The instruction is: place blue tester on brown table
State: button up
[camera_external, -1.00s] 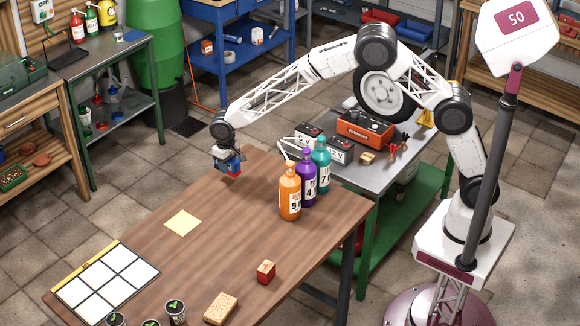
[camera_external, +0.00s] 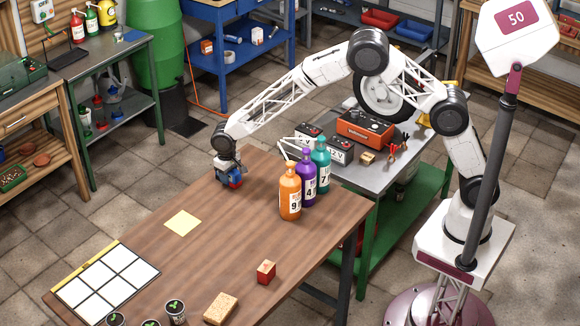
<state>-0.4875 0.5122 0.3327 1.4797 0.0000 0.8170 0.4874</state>
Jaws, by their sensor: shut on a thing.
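The blue tester (camera_external: 235,182) is a small blue block with a red part, low at the far end of the brown table (camera_external: 215,245). My gripper (camera_external: 230,174) is shut on it from above. The tester is at or just above the tabletop; I cannot tell whether it touches. The fingers are small and partly hidden in this view.
Orange (camera_external: 290,195), purple (camera_external: 306,180) and teal (camera_external: 321,165) bottles stand to the right of my gripper. A yellow note (camera_external: 183,222) lies nearer on the table. A red block (camera_external: 266,271), a sponge (camera_external: 221,307) and a white grid (camera_external: 105,283) lie toward the front.

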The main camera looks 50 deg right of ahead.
jog(key=shift+f, duration=0.15)
jog(key=o, duration=1)
notch_tip(320, 180, up, 12)
jog(key=shift+r, duration=0.15)
dwell(0.3)
dwell(0.9)
